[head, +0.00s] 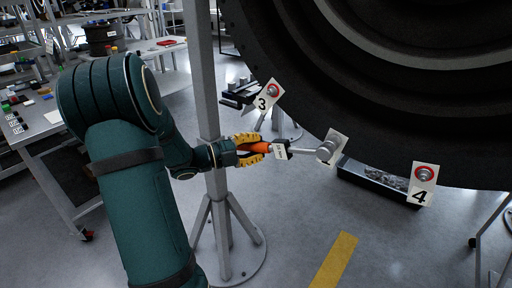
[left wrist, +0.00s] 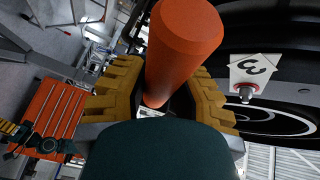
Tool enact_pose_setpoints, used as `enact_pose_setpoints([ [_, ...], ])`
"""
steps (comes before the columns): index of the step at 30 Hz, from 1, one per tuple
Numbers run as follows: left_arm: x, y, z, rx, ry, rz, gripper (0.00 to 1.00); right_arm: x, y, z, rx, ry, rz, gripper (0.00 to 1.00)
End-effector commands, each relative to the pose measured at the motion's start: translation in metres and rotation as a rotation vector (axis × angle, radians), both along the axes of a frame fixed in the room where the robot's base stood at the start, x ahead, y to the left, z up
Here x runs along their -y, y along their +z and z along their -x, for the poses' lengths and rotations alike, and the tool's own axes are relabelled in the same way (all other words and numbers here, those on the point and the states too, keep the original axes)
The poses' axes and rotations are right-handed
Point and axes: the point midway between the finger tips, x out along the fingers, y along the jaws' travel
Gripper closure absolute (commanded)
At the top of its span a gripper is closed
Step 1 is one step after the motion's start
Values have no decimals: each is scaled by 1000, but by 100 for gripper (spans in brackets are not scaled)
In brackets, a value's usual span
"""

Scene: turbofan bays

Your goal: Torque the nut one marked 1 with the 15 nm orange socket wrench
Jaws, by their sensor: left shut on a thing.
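My left gripper (head: 256,148) has its yellow fingers shut on the orange handle (head: 260,147) of the socket wrench. The handle also fills the top middle of the left wrist view (left wrist: 180,45). The wrench's grey shaft (head: 303,152) points right, and its socket head (head: 326,151) is at a white label plate (head: 338,145) on the dark engine rim. The socket covers the plate's middle, so I cannot read its number or see a nut there. Whether the socket is seated cannot be told. No label reading 1 is legible. My right gripper is not in view.
Nut plates marked 3 (head: 268,94) and 4 (head: 423,183) sit on the engine rim (head: 400,110) to either side. A grey stand post (head: 210,100) rises just behind my left wrist. A dark bin (head: 375,181) lies below. A red tool tray (left wrist: 52,108) shows in the wrist view.

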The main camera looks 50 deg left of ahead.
Motion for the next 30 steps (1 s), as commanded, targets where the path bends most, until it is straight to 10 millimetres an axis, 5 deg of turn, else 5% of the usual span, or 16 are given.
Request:
enact_pose_setpoints([
  [30,-6,26,1,-24,-1,-119,100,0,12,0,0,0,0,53],
])
